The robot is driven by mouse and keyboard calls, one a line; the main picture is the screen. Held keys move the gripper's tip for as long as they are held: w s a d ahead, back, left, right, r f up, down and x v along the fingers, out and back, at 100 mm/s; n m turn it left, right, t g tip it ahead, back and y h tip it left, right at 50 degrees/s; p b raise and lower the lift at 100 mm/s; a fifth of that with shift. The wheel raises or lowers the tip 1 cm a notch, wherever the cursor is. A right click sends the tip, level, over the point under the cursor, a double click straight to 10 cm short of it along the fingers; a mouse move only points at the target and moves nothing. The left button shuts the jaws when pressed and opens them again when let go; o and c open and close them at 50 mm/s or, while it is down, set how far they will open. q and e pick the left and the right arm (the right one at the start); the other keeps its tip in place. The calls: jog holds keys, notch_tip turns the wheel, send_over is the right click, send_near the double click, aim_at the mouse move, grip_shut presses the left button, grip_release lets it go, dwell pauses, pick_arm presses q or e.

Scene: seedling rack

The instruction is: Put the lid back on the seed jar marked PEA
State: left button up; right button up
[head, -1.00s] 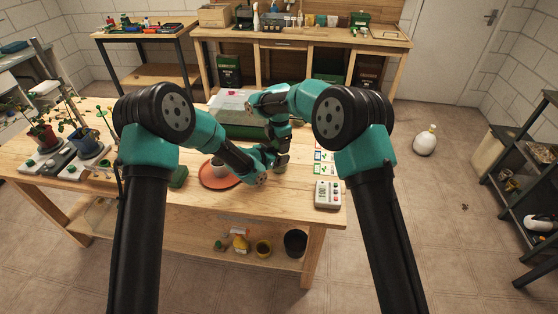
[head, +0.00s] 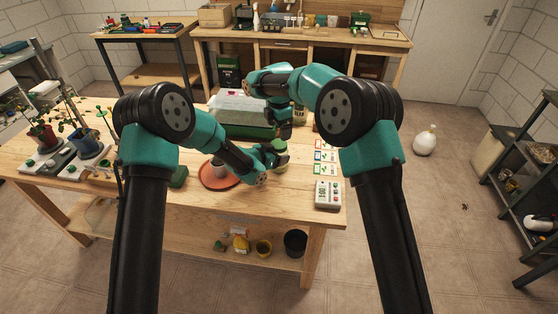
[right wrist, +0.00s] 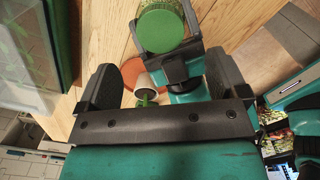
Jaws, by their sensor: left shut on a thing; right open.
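A jar with a round green lid (head: 280,143) on top is at my left gripper (head: 275,156), above the right part of the bench. In the right wrist view the green lid (right wrist: 162,32) shows from above, between the black fingers of my left gripper (right wrist: 166,30), which is shut on the jar. The lid looks flat on the jar; whether it is fully seated I cannot tell. No PEA marking is legible. My right gripper (head: 284,132) is open and empty, just above and behind the jar, its fingers (right wrist: 163,82) spread apart.
A terracotta saucer (head: 208,184) with a small pot (head: 218,170) lies left of the jar. A clear-covered tray (head: 238,108) stands behind. Another jar (head: 300,116) stands behind my right gripper. Seed cards (head: 326,157) and a white device (head: 328,194) lie along the right edge.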

notch_tip(320, 180, up, 5)
jog(key=shift+r, duration=0.15)
pick_arm(q)
jog(key=o, duration=1.7)
jog(key=shift+o, duration=0.2)
jog(key=shift+a, duration=0.1)
jog(key=v, duration=1.7)
jog(key=shift+r, duration=0.25)
jog(key=shift+s, duration=0.1)
